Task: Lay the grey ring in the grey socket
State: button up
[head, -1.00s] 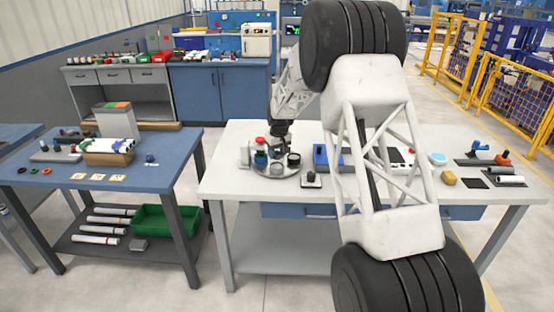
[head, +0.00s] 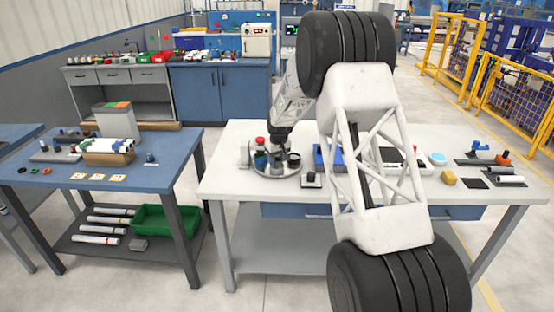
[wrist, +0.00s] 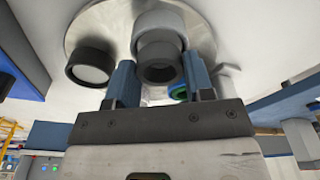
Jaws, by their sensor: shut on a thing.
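My gripper (wrist: 160,82) points down at the round metal tray, and its two blue fingers are shut on the grey ring (wrist: 160,74). The ring is a short grey tube with a dark opening. Just beyond it in the wrist view is a lighter grey round socket (wrist: 158,20) on the tray. The ring overlaps the socket in this view, and I cannot tell whether they touch. In the head view my gripper (head: 277,156) is low over the tray, and the ring is too small to make out there.
The round tray (head: 266,174) also holds a black cup (wrist: 90,62), left of the ring in the wrist view, and a green-and-blue piece (wrist: 178,92) near the right finger. A red-topped item (head: 260,140) stands behind. A blue box (head: 320,157) is to the right.

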jog(key=shift+f, duration=0.6)
dwell(0.3)
jog(key=o, duration=1)
jog(key=r, duration=0.8)
jog(key=s+r, duration=0.1)
jog(key=r, duration=0.4)
jog(key=shift+s+d, duration=0.1)
jog(key=shift+d, duration=0.3)
jog(key=shift+r, duration=0.1)
